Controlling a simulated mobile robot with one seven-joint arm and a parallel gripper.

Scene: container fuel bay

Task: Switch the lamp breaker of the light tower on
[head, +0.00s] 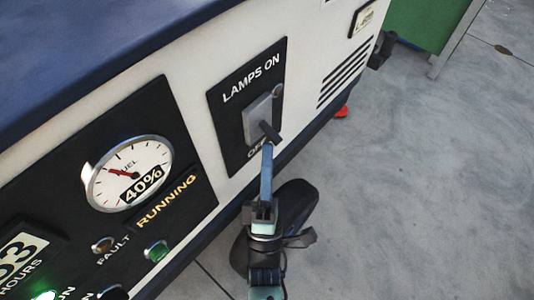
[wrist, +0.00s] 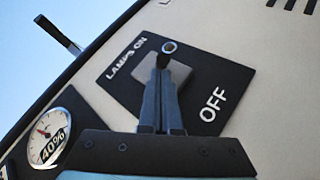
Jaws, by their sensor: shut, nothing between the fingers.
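The lamp breaker is a grey plate (head: 256,115) with a short dark lever (head: 270,131) on a black panel (head: 226,116) marked LAMPS ON at the top and OFF at the bottom. In the head view the lever sticks out at the plate's lower end, towards OFF. The small round indicator (head: 277,90) looks unlit. My gripper (head: 267,147) is shut and empty, its fingertips at the lever's lower side; I cannot tell whether they touch. In the wrist view my gripper (wrist: 162,62) covers part of the plate (wrist: 184,72) and hides the lever.
Left of the breaker are a fuel gauge (head: 128,173) at 40%, a RUNNING sign (head: 166,203) and a green button (head: 156,250). A black tyre (head: 295,205) stands below the panel. A green structure (head: 425,22) is at the upper right. The grey floor (head: 430,190) on the right is clear.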

